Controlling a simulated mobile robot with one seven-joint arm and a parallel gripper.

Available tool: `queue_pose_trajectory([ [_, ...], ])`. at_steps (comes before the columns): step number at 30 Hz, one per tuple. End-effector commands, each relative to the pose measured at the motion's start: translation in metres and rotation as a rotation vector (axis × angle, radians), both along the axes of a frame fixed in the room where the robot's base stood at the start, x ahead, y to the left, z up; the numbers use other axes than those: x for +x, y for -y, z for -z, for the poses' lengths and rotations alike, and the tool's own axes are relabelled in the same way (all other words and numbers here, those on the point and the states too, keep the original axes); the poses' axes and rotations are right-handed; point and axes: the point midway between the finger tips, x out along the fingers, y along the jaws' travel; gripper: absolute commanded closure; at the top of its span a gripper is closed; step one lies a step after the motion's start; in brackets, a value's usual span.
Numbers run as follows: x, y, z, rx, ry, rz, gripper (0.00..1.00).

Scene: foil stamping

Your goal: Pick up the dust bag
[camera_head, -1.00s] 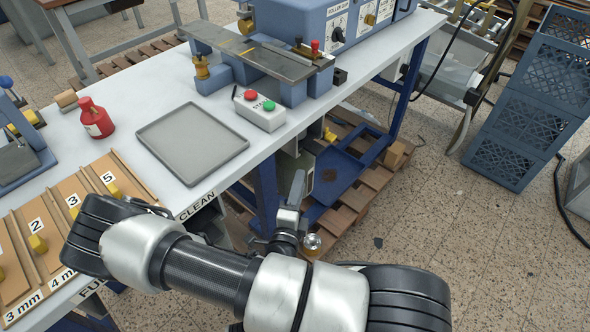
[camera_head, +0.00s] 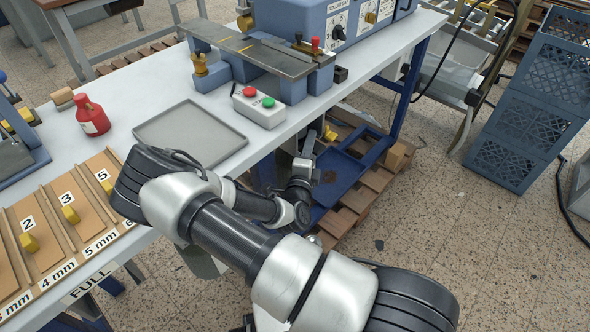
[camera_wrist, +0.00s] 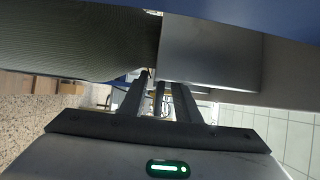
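My gripper (camera_wrist: 159,84) shows in the wrist view with its dark fingers apart and light gaps between them; it looks open, with nothing clearly held. A dark grey-green, finely ribbed surface (camera_wrist: 75,45) fills the upper left there, close to the fingertips. It may be the dust bag, but I cannot tell for sure. A smooth grey box-like face (camera_wrist: 215,55) is just right of it, beyond the fingers. In the head view, my forearm reaches down to the table's front edge and my wrist is beside the space under it; the fingers are not clear there.
The white table (camera_head: 330,90) carries a grey tray (camera_head: 190,133), a red bottle (camera_head: 92,116), a button box (camera_head: 258,107) and a blue machine (camera_head: 330,22). Below are a blue frame (camera_head: 345,180) and a wooden pallet (camera_head: 345,218). The floor to the right is mostly clear.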

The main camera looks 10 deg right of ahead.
Motion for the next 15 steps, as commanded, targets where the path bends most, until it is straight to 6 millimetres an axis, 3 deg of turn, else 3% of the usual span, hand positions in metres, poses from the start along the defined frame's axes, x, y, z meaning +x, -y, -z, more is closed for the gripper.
queue_pose_trajectory([
  [8, 0.0039, 0.0015, -0.0001, 0.0, -0.001, -0.001, 0.7],
  [13, 0.0037, 0.0015, 0.0, 0.0, -0.001, -0.001, 0.97],
  [15, 0.0037, 0.0015, 0.0, 0.0, -0.001, 0.0, 1.0],
])
